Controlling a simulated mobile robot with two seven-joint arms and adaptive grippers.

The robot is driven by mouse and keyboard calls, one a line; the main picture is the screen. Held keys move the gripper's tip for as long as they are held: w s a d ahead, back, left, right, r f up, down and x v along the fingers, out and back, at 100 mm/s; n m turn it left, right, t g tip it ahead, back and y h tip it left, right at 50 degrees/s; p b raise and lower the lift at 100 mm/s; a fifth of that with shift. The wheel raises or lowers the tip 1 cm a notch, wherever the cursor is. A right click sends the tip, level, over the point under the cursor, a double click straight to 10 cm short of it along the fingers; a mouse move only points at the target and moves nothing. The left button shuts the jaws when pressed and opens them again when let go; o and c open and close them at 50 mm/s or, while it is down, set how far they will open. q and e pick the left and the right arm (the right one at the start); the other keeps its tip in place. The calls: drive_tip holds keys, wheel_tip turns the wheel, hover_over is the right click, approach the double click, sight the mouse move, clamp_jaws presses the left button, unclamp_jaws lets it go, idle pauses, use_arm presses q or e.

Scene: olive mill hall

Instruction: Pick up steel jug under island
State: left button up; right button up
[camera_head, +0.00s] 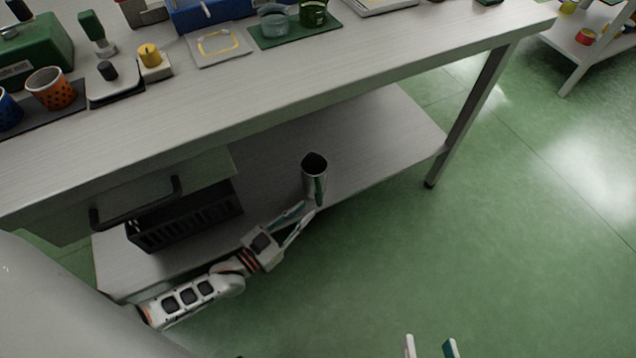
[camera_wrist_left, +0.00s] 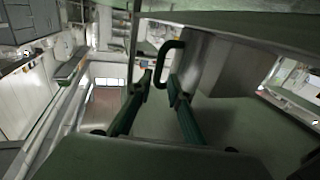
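The steel jug (camera_head: 315,185) stands upright on the lower shelf of the island (camera_head: 375,150), near the shelf's front edge. My left gripper (camera_head: 309,208) is low at that edge, its two fingers apart and its tips close to the jug's foot. I cannot tell whether they touch it. In the left wrist view the fingers of my left gripper (camera_wrist_left: 160,78) are open. A dark curved handle (camera_wrist_left: 178,44) beside a grey surface shows beyond them; I cannot tell whether it belongs to the jug. My right gripper (camera_head: 430,346) is open and empty over the floor.
A black slatted crate (camera_head: 190,217) stands on the lower shelf left of the jug. A drawer with a dark handle (camera_head: 135,203) hangs above it. The island's top (camera_head: 250,110) overhangs the shelf, with a leg (camera_head: 470,110) at right. The green floor (camera_head: 470,250) in front is clear.

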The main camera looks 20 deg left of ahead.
sight(318, 198)
use_arm(q)
drive_tip(key=x, duration=0.4)
drive_tip(key=b+x, duration=0.1)
drive_tip(key=x, duration=0.1)
drive_tip(key=shift+w+d+r, duration=0.25)
drive_tip(key=shift+w+r, duration=0.1)
drive_tip(key=shift+r, duration=0.1)
drive_tip(key=shift+w+r, duration=0.1)
drive_tip(key=shift+r, duration=0.05)
use_arm(e)
drive_tip(key=shift+s+a+f+m, duration=0.15)
drive_tip(key=shift+s+a+m, duration=0.1)
drive_tip(key=shift+a+m, duration=0.35)
use_arm(q)
clamp_jaws()
use_arm(e)
drive_tip(key=shift+a, duration=0.1)
